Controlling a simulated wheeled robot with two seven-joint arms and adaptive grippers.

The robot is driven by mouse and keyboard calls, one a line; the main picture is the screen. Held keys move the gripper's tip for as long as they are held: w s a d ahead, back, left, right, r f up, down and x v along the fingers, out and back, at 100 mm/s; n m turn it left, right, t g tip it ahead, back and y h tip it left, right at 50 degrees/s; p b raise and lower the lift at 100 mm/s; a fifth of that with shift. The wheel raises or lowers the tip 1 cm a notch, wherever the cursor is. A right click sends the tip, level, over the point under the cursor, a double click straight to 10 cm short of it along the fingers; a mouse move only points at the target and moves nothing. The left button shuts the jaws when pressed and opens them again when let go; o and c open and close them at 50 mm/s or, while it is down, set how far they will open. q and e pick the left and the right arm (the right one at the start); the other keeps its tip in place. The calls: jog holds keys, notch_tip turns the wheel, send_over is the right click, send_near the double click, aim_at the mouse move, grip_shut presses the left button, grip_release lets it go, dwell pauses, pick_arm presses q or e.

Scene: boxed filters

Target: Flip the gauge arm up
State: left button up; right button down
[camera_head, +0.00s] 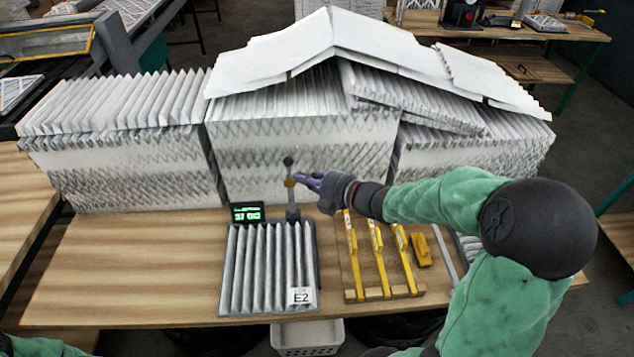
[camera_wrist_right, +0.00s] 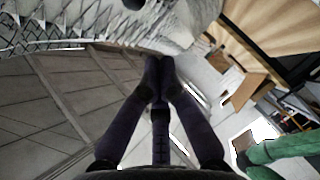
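The gauge arm (camera_head: 291,197) is a thin grey lever with a black knob and an orange collar. It stands roughly upright from its base behind a pleated filter (camera_head: 268,268) labelled E2. A small display (camera_head: 247,212) with green digits is left of its base. My right gripper (camera_head: 300,179) reaches in from the right, fingertips at the lever near the collar, below the knob; I cannot tell whether they touch it. In the right wrist view the fingers (camera_wrist_right: 158,68) converge and their tips meet, with nothing visible between them. My left gripper is out of view.
Tall stacks of pleated filters (camera_head: 115,165) line the back of the wooden table (camera_head: 130,270), with loose white sheets (camera_head: 390,45) on top. A wooden rack with yellow tools (camera_head: 378,262) lies right of the E2 filter. The table's left part is clear.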

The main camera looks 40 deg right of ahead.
aim_at(289, 158)
jog(key=w+f, duration=0.2)
jog(key=w, duration=0.4)
jog(key=shift+d, duration=0.4)
jog(key=shift+w+d+r+b, duration=0.1)
jog(key=shift+w+d+b, duration=0.15)
jog(key=shift+w+d, duration=0.4)
jog(key=shift+w+d+b, duration=0.25)
jog(key=shift+w+d, duration=0.05)
jog(key=shift+w, duration=0.55)
jog(key=shift+a+r, duration=0.1)
jog(key=shift+a, duration=0.05)
